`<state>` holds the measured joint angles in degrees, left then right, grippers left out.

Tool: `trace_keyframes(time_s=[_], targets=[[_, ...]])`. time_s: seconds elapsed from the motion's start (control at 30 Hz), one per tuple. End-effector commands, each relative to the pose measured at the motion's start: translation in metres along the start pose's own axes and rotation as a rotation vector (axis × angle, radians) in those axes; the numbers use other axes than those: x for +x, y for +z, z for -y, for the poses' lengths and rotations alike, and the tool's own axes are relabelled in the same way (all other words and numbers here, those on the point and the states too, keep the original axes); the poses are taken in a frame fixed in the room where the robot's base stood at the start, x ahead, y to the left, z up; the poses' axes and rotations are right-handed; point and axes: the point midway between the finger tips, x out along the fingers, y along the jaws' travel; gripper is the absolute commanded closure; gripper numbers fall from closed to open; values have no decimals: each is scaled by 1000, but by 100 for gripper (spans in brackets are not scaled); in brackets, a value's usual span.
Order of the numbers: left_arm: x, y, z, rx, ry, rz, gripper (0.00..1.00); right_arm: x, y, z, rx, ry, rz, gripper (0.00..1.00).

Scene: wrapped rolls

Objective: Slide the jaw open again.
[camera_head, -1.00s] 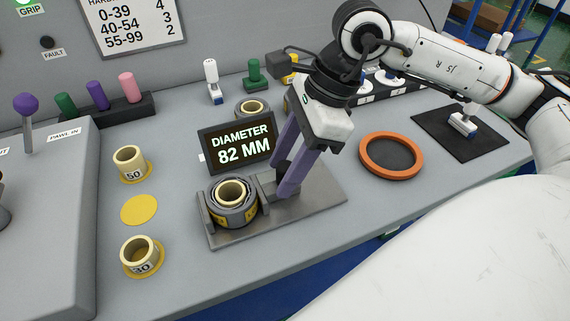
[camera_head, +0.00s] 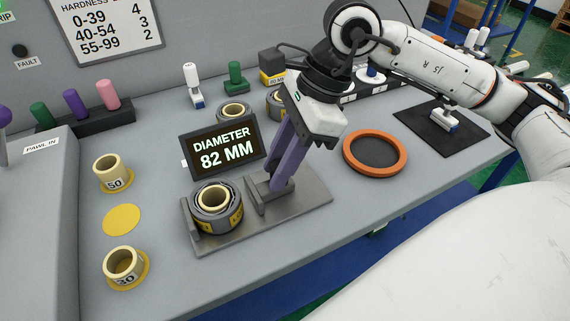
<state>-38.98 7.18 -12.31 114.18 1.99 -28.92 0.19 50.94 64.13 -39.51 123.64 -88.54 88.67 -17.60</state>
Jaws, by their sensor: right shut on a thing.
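The measuring fixture is a grey metal plate (camera_head: 305,203) with a fixed upright (camera_head: 190,222) at its left end and a sliding jaw (camera_head: 255,196) on its right part. A dark wrapped roll (camera_head: 231,219) with a cream core and yellow label stands between them. A narrow gap shows between the roll and the sliding jaw. My right gripper (camera_head: 277,186) reaches down from above, its purple fingers shut on the jaw's handle, which they partly hide. The display (camera_head: 223,150) behind reads "DIAMETER 82 MM". My left gripper is out of view.
An orange ring (camera_head: 376,153) lies right of the plate. Cream cores marked 50 (camera_head: 112,173) and 30 (camera_head: 122,264) stand left, with a bare yellow disc (camera_head: 122,220) between them. More rolls (camera_head: 234,112) stand behind the display. The table right of the plate is clear up to the ring.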

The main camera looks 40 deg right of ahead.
Motion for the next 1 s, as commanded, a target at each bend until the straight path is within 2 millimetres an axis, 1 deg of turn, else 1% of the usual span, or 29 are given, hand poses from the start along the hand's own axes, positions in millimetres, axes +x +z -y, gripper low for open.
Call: trace_keyframes(time_s=[0.03,0.13,0.17,0.2,0.27,0.53,0.67,0.77,1.0], targets=[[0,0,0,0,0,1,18,-2,-4,2,2,-4,-14,100],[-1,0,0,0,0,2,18,-2,-4,2,3,-6,-16,100],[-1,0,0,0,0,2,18,-2,-5,2,3,-6,-16,72],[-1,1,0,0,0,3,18,-2,-5,2,5,-7,-15,66],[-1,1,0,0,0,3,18,-2,-5,2,5,-7,-15,57],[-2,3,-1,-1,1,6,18,-2,-4,1,4,-5,-11,57],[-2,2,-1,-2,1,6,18,-10,-3,2,4,-7,-10,57],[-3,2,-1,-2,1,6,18,-26,-3,2,4,-10,-9,57],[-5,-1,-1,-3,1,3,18,-75,-2,2,4,-9,-10,57]])
